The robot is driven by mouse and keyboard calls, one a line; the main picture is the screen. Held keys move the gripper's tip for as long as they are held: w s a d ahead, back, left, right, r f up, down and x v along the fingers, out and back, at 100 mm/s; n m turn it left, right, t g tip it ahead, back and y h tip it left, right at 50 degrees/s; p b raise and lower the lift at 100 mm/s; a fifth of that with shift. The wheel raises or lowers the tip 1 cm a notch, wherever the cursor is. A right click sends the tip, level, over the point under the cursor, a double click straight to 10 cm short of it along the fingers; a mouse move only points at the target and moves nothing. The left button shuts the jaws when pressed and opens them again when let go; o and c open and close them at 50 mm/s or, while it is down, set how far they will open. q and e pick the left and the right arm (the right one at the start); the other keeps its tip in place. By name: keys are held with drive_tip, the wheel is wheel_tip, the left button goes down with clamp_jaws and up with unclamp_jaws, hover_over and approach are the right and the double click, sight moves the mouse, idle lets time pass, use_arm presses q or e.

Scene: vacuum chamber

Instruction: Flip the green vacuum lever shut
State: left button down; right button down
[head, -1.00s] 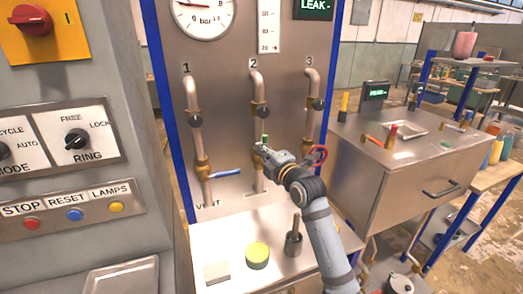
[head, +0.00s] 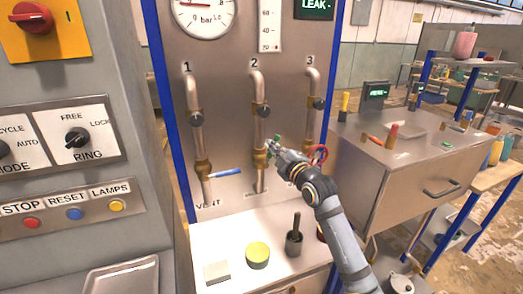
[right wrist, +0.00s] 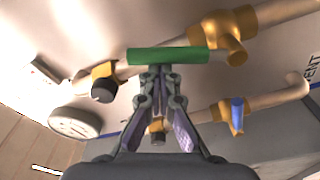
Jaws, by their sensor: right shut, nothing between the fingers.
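The green lever (right wrist: 168,56) sits on the brass valve of pipe 2 (right wrist: 222,30) and crosses the right wrist view just in front of my fingertips. In the head view the green lever (head: 278,138) shows only in part above my right gripper (head: 268,147), which hides the rest. It points up, roughly along the pipe and a little slanted. My right gripper (right wrist: 158,72) is shut and empty, its tips at or very near the lever's grip; I cannot tell whether they touch. My left gripper is not in view.
A blue lever (head: 225,172) sticks out sideways from pipe 1, left of my gripper. Below, the ledge holds a yellow-green-topped round piece (head: 258,252) and a dark pot with a rod (head: 294,242).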

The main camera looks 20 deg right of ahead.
drive_tip(key=d+f+m+t+h, duration=0.1)
drive_tip(key=d+f+m, duration=0.5)
drive_tip(key=m, duration=0.5)
drive_tip(key=shift+d+h+p, duration=0.15)
drive_tip(key=shift+h+p, duration=0.15)
drive_tip(key=shift+p, duration=0.1)
drive_tip(key=shift+w+f, duration=0.1)
drive_tip(key=shift+f, duration=0.15)
idle(0.3)
wheel_tip(320, 180, up, 5)
drive_tip(key=p, duration=0.4)
drive_tip(key=s+f+b, duration=0.2)
drive_tip(key=s+b, duration=0.2)
drive_tip(key=s, duration=0.5)
drive_tip(key=shift+d, duration=0.1)
